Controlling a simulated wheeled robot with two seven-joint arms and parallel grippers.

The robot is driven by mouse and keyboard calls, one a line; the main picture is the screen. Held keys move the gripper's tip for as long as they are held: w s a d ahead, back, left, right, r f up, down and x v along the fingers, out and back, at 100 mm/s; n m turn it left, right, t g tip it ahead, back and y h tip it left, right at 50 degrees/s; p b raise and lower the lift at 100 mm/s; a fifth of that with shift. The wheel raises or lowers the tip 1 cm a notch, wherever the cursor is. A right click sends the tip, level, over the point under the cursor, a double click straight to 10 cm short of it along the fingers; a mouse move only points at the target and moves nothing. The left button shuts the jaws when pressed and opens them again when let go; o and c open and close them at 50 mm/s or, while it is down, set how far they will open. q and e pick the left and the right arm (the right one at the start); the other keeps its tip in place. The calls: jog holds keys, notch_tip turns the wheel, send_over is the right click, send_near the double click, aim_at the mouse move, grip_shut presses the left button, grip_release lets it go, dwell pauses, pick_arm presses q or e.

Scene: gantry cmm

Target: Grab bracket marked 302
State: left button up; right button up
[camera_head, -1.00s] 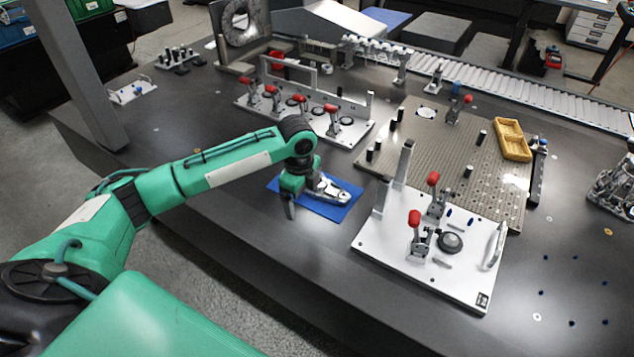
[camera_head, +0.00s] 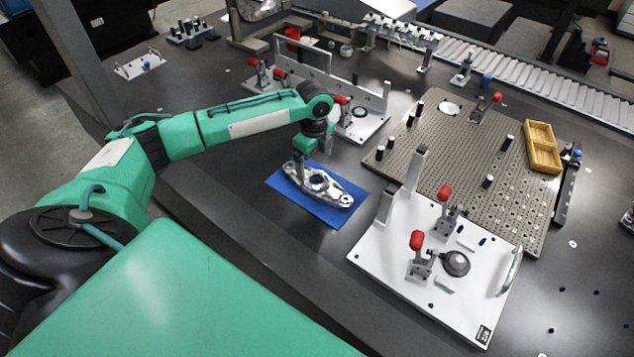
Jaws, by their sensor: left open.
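A silver metal bracket (camera_head: 337,194) with round holes lies on a blue mat (camera_head: 328,215) near the middle of the table. No number can be read on it. My left gripper (camera_head: 308,174) points down over the left, far part of the bracket. Its jaws are open, with a finger close to the bracket's edge. I cannot tell whether it touches the bracket. My right gripper is not in view.
A white fixture plate (camera_head: 385,258) with red-handled clamps stands right of the mat. Behind it are a perforated plate (camera_head: 455,130) with pegs and a yellow tray (camera_head: 543,148). Another clamp fixture (camera_head: 371,126) stands behind my left arm. A roller conveyor (camera_head: 520,80) runs along the back.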

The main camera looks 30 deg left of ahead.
aim_at(316, 179)
pick_arm(q)
notch_tip(316, 179, down, 3)
jog(key=shift+w+r, duration=0.15)
jog(key=shift+r, duration=0.05)
jog(key=shift+d+f+p, duration=0.15)
jog(key=shift+f, duration=1.25)
jog(key=shift+d+f+p, duration=0.1)
jog(key=shift+f+p, duration=0.05)
jog(key=shift+f, duration=1.2)
jog(key=c, duration=1.4)
